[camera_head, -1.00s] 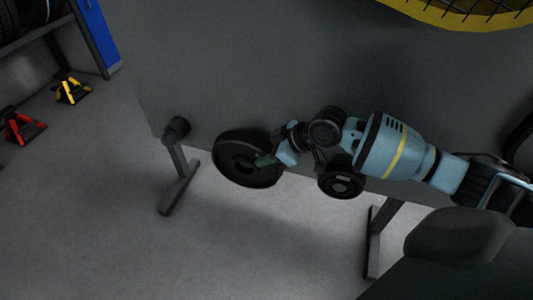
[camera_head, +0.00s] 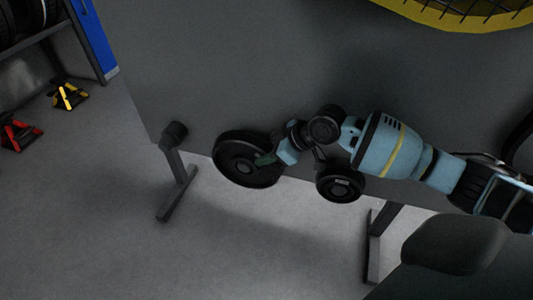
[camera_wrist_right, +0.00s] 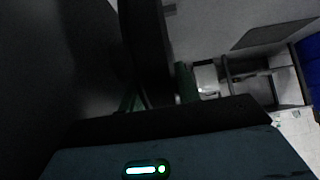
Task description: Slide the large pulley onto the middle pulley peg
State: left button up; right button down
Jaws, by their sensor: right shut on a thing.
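The large pulley (camera_head: 232,167) is a dark, thick-rimmed disc near the lower edge of the grey panel in the head view. It is tilted, with its face partly toward the camera. My right gripper (camera_head: 267,158) is shut on its right side with green fingers. In the right wrist view the pulley shows as a dark edge-on band (camera_wrist_right: 148,45) between the green fingers (camera_wrist_right: 158,92). The middle peg cannot be made out; the pulley and my arm cover that part of the panel. Whether the pulley touches the panel or a peg cannot be told. My left gripper is out of view.
The grey panel (camera_head: 230,70) fills the middle. A short dark cylinder (camera_head: 174,132) sticks out at its lower left corner, above a stand leg (camera_head: 178,190). A yellow-rimmed mesh (camera_head: 450,22) is at top right. Red (camera_head: 18,136) and yellow (camera_head: 69,96) jacks stand on the floor at left.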

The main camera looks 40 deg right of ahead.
jog(key=shift+w+d+r, duration=0.1)
jog(key=shift+w+d, duration=0.2)
dwell(0.5)
jog(key=c, duration=1)
grip_release()
jog(key=shift+o, duration=0.7)
jog(key=shift+s+f, duration=0.2)
jog(key=shift+f, duration=0.15)
jog(key=shift+o, duration=1.3)
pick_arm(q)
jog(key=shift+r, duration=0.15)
pick_arm(e)
jog(key=shift+r, duration=0.2)
jog(key=shift+s+d+r+p, duration=0.2)
jog(key=shift+s+r+p, duration=0.1)
jog(key=shift+r+p, duration=0.25)
pick_arm(q)
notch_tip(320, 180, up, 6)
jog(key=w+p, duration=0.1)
jog(key=p, duration=0.3)
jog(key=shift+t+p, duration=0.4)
pick_arm(e)
jog(key=v, duration=0.6)
jog(key=shift+f, duration=0.2)
jog(key=shift+s+d, duration=0.1)
jog(key=shift+s, duration=0.05)
